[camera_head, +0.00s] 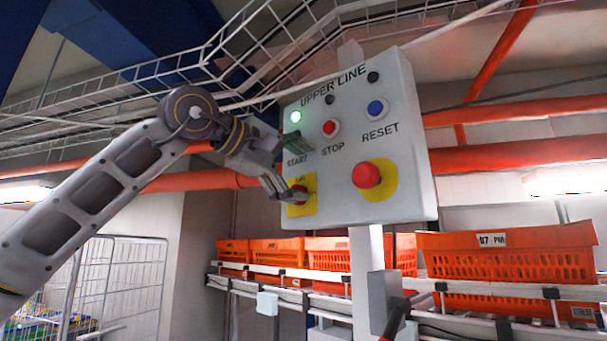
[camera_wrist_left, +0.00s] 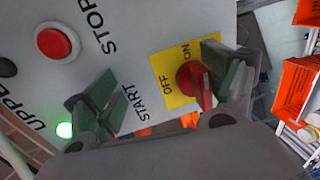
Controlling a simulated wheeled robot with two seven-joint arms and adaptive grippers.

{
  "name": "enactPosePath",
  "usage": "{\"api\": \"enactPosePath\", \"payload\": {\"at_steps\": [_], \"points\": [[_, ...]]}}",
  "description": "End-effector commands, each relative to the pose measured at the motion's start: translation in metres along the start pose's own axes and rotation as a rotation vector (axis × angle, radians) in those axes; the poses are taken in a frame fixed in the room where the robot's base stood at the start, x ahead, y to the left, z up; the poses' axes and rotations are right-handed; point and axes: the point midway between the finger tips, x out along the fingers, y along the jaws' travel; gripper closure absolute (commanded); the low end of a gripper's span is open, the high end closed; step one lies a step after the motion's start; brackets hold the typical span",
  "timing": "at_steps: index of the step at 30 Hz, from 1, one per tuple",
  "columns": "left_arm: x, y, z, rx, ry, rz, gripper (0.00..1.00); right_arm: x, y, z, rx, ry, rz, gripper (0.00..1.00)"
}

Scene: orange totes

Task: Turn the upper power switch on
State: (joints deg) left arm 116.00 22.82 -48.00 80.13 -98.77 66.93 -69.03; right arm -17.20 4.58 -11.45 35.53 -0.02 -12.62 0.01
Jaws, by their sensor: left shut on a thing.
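The red power switch (camera_wrist_left: 195,85) sits on a yellow OFF/ON plate at the lower left of the grey UPPER LINE panel (camera_head: 340,200). It also shows, partly covered, in the head view (camera_head: 298,195). My left gripper (camera_head: 298,168) is at the panel face, its fingers spread around the switch. In the left wrist view the right finger is against the red handle, and the left finger lies near the START label. Which mark the handle points to is not clear.
A green START light (camera_head: 295,117) is lit. A red STOP button (camera_head: 329,128), a blue RESET button (camera_head: 375,108) and a large red button (camera_head: 366,175) on yellow are close by. Orange totes (camera_head: 500,265) stand on a rack below; a wire cable tray (camera_head: 240,50) runs above.

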Motion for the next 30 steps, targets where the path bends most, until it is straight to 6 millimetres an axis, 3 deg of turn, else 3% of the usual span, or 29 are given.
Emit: {"api": "enactPosePath", "payload": {"at_steps": [1, 23, 25, 27, 30], "points": [[-0.016, 0.015, -0.003, 0.005, 0.008, 0.038, 0.36, 0.001, 0.0, 0.0, 0.0, 0.0, 0.0, 0.6], [-0.046, 0.01, -0.003, 0.004, 0.008, 0.038, 0.49, 0.009, -0.002, 0.0, 0.001, 0.001, -0.002, 0.6], [-0.049, 0.009, -0.002, 0.005, 0.007, 0.038, 0.51, 0.009, -0.002, 0.0, 0.001, 0.001, -0.002, 0.6], [-0.052, 0.009, -0.002, 0.005, 0.006, 0.037, 0.68, 0.01, 0.0, 0.0, 0.0, 0.001, 0.0, 0.6], [-0.054, 0.005, -0.001, 0.003, 0.005, 0.031, 0.68, 0.011, 0.002, -0.002, 0.0, 0.003, 0.003, 0.6]]}}
